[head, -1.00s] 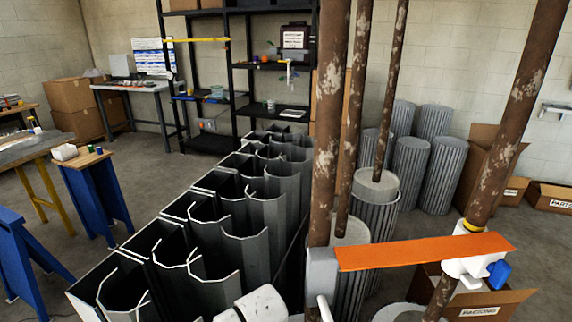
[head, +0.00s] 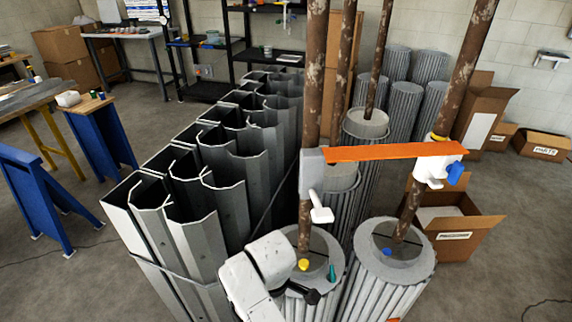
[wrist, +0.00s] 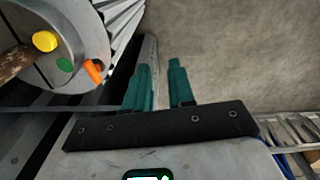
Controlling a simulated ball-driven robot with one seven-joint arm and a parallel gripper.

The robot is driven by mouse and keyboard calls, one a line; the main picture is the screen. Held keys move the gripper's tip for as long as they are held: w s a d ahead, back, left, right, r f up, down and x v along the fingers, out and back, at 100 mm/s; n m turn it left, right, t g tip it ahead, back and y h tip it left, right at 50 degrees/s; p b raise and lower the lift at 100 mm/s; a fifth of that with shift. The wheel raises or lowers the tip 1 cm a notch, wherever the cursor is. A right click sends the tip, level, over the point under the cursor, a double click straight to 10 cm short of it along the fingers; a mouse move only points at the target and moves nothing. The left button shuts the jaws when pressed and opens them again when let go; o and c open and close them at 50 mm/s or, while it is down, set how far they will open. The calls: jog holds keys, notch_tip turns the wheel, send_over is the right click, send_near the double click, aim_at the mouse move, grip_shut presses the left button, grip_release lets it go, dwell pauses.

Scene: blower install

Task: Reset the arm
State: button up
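My gripper (wrist: 163,82) shows in the wrist view with two teal fingers apart and nothing between them. Behind the fingers is a dark crossbar. In the head view, my white arm reaches in from the bottom, over the near grey ribbed cylinder. A teal piece (head: 331,272) beside its dark end looks like a finger. The wrist view shows a round grey cylinder top (wrist: 95,40) at upper left, with a yellow cap (wrist: 45,41), a green piece (wrist: 65,65) and an orange piece (wrist: 93,70). The fingers are to its right, over bare floor.
Tall grey channel sections (head: 225,150) stand in rows left of my arm. Rusty vertical pipes (head: 313,80) rise from the cylinders, with an orange bar (head: 395,151) across two of them. Another ribbed cylinder (head: 390,265) and an open carton (head: 455,238) are at right.

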jog(key=s+d+f+m, duration=0.2)
jog(key=s+d+m, duration=0.4)
jog(key=d, duration=0.4)
jog(key=s+d+f+m, duration=0.2)
jog(key=s+d+m, duration=0.1)
jog(key=s+d, duration=0.55)
jog(key=s+d+r+m, duration=0.2)
jog(key=s+d+m, duration=0.1)
jog(key=s+d, duration=0.2)
jog(key=s+d+r+m+t, duration=0.1)
jog(key=s+d+r+m, duration=0.1)
jog(key=s+d+m, duration=0.2)
jog(key=s+d, duration=0.2)
jog(key=s, duration=0.2)
jog(key=shift+d, duration=0.3)
